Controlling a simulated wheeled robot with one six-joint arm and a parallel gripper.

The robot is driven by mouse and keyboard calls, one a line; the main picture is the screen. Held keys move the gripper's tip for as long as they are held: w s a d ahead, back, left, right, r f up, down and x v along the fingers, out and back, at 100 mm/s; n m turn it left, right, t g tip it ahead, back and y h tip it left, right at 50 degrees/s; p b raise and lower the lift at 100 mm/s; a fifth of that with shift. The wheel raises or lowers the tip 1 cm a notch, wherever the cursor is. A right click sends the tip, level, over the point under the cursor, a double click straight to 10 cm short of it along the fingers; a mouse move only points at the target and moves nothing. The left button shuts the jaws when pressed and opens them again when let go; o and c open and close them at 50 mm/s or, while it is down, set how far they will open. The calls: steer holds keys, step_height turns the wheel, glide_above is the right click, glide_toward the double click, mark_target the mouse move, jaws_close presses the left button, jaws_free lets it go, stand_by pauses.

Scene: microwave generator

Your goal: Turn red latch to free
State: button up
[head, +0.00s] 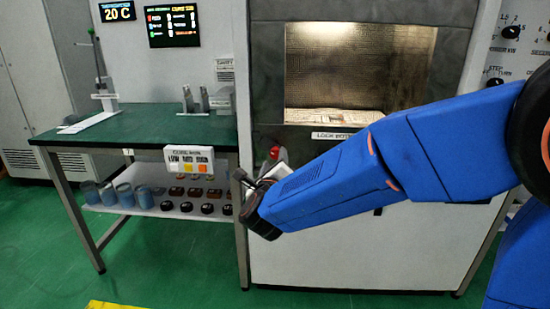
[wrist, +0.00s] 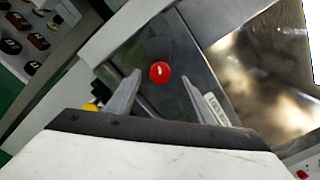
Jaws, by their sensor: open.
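The red latch shows in the wrist view as a round red knob (wrist: 160,71) with a small white mark, on a dark grey panel. In the head view a small red spot (head: 274,152), probably the same knob, shows beside the gripper at the left of the microwave front. My gripper (wrist: 160,80) is open, with one finger to each side of the knob in the wrist view. The fingers look apart from it; the depth gap cannot be told. In the head view my gripper (head: 256,178) is at the cabinet's left edge, partly hidden by my blue arm.
The lit microwave chamber (head: 334,66) is open above and right of the gripper. A green-topped table (head: 140,128) stands close on the left, its lower shelf holding blue cups (head: 125,194) and several small dark items. Green floor is free in front.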

mark_target(275, 155)
steer(key=shift+w, duration=1.55)
steer(key=c, duration=1)
steer(key=shift+c, duration=0.2)
